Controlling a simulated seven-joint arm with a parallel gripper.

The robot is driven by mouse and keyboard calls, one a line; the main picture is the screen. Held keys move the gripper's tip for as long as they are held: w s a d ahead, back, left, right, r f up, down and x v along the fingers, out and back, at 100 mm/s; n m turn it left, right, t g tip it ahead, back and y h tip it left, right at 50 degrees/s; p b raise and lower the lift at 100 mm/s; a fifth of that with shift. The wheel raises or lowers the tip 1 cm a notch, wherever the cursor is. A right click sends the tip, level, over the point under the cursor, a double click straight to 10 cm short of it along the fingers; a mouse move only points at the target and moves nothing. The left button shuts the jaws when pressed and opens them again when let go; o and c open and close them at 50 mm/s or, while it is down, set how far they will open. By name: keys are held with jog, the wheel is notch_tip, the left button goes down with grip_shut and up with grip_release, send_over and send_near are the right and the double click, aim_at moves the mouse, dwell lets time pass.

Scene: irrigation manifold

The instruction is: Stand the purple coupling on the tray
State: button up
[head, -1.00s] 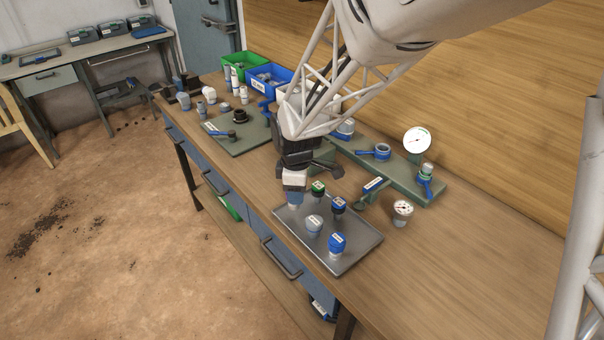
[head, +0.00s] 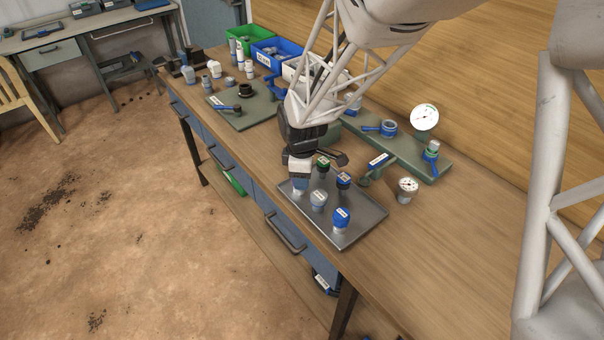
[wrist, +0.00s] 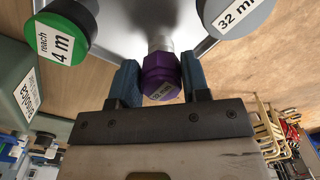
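The purple coupling (wrist: 162,77) shows in the wrist view between my two blue fingertips, with a white label and a grey stem pointing toward the tray. Both fingers appear to touch its sides, so my gripper (wrist: 162,82) looks shut on it. In the head view my gripper (head: 299,186) is low over the back left part of the grey metal tray (head: 367,210); the coupling is hidden there. Whether its stem touches the tray cannot be told.
The tray holds a green-capped part (head: 322,164), a dark-blue-capped part (head: 343,181), a grey-capped part (head: 318,200) and a blue-capped part (head: 341,217). The bench is clear at the front right.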

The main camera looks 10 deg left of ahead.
jog(key=o, duration=0.4)
jog(key=shift+o, duration=0.2)
jog(key=shift+r, duration=0.1)
notch_tip(320, 180, up, 12)
dwell(0.5)
jog(key=shift+r, duration=0.1)
dwell(0.6)
